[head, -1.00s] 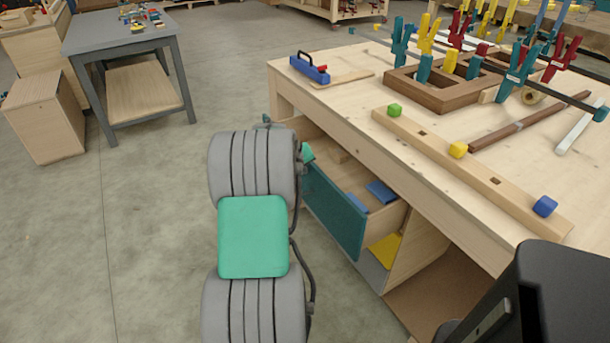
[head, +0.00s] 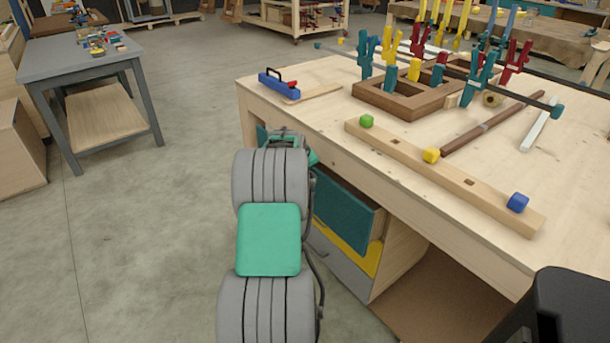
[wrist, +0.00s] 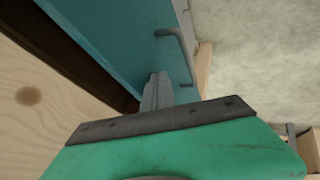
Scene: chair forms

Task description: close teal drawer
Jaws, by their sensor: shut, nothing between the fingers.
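The teal drawer (head: 342,213) is under the workbench top in the head view. Its front stands out a short way from the bench, with a strip of wooden side showing at its right end. My arm hides part of the front. In the wrist view the teal front (wrist: 125,35) fills the upper middle, with its grey bar handle (wrist: 181,52) to the right of my fingers. My gripper (wrist: 157,80) is shut and empty, its tips at or very near the teal front; contact cannot be told. My arm hides the fingers in the head view.
A yellow drawer (head: 362,258) and a grey drawer (head: 338,263) lie below the teal one. The workbench top (head: 420,165) overhangs them, carrying clamps, a wooden frame and a beam with coloured blocks. A grey table (head: 75,50) stands at left. The floor between is clear.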

